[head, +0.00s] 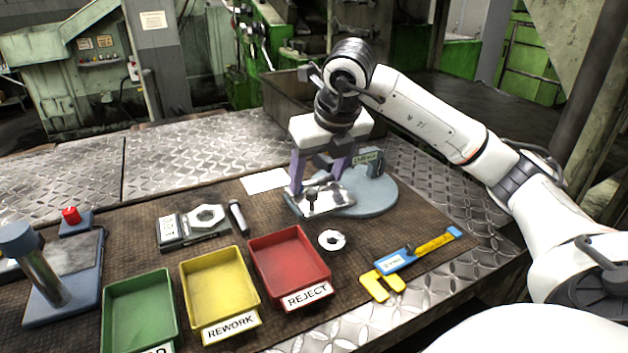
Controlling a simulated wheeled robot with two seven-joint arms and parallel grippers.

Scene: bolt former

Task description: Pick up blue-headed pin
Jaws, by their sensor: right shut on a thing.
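A steel cylinder with a blue-grey head (17,239) stands tilted at the far left, by a blue base block (45,308). It is the only blue-headed, pin-like thing I can make out. My right gripper (319,183) is far to its right, low over a round grey-blue stand (375,198). Its purple fingers come down at either side of a small shiny metal plate with a black knob (323,203). The gripper is shut on what looks like this plate; the exact contact is hard to see. My left gripper is not in view.
Green (140,308), yellow (220,283) and red (290,262) trays line the mat's front. A metal ring (332,240), a blue and yellow caliper (395,262), a dark rod (238,217) and a block with a hex nut (207,217) lie nearby. A bin (287,97) stands behind.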

